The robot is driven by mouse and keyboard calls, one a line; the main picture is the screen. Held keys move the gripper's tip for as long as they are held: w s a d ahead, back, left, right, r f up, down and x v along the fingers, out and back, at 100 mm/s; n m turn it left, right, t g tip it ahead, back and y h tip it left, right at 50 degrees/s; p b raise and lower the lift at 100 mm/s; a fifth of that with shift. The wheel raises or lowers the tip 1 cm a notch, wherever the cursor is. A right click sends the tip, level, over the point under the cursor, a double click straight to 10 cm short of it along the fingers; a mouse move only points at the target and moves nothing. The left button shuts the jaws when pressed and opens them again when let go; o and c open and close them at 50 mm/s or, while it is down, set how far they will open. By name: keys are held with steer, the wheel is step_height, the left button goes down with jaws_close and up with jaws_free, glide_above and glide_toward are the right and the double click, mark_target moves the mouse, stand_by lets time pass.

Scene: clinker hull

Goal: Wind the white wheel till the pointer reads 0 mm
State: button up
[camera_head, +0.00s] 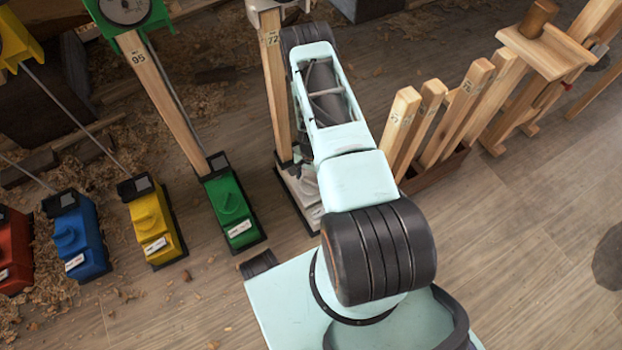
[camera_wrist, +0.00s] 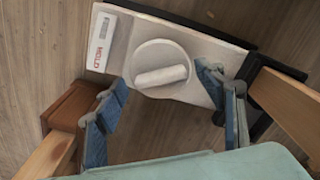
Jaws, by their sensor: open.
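In the head view the white base (camera_head: 311,212) stands at the foot of a wooden post marked 72 (camera_head: 272,70), partly hidden by my arm. My gripper (camera_wrist: 161,76) is open, with one blue-grey finger toward each side of the wheel; I cannot tell whether either touches it. A pale housing (camera_head: 265,3) tops the post, cut off by the frame edge; the pointer and its reading are not visible.
Green (camera_head: 232,205), yellow (camera_head: 155,225), blue (camera_head: 75,238) and red (camera_head: 10,250) units stand in a row to the left. Several wooden posts in a brown box (camera_head: 436,170) stand close right of my arm. Shavings litter the floor; the right floor is mostly clear.

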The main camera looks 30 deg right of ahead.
mark_target(311, 180)
step_height(311, 180, up, 12)
stand_by(0.6)
steer(key=shift+c, duration=0.7)
